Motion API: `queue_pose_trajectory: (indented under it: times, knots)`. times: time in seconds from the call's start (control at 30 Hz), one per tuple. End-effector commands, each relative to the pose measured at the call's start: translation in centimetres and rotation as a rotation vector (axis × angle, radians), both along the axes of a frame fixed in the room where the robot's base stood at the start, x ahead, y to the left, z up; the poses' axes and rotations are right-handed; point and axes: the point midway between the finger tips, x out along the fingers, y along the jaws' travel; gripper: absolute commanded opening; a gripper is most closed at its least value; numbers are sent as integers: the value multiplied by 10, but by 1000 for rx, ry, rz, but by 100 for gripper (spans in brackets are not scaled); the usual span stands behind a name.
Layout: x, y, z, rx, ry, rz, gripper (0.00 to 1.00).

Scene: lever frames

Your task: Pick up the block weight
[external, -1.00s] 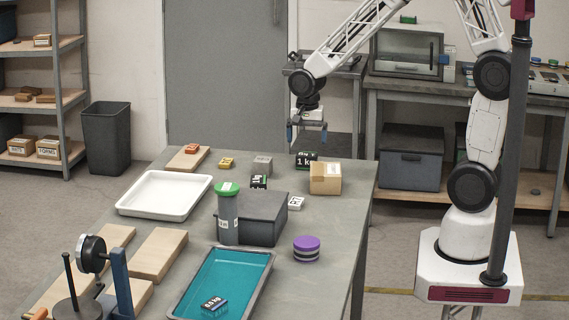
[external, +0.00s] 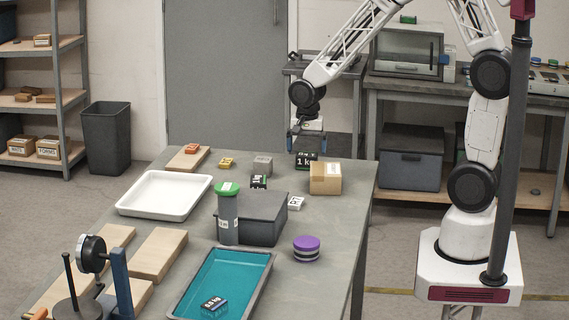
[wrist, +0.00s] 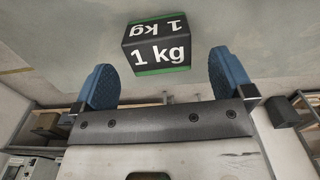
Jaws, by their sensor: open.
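A black block weight (external: 305,161) with a green edge and a white "1 kg" label stands at the table's far edge. It also shows in the wrist view (wrist: 158,52), at top centre beyond the blue fingertips. My gripper (external: 306,144) is open and empty just above this block, with a finger towards each side. In the wrist view the block appears in the gap between the fingers of my gripper (wrist: 160,82), not gripped. Whether the fingertips reach down past its top cannot be told.
A cardboard box (external: 325,179) stands close to the right of the block. A grey block (external: 263,164) and another dark labelled block (external: 259,182) stand to the left. A grey case (external: 262,215), green-capped canister (external: 228,208) and teal tray (external: 262,262) with a 0.5 kg block lie nearer.

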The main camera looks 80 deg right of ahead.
Motion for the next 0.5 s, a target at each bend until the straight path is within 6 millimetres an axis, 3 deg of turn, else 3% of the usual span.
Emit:
queue_pose_trajectory:
  times: [0.3, 0.5]
  knots:
    - [-1, 2, -35, 1, 3, 0, 99]
    - [-1, 2, -46, 0, 0, 0, 99]
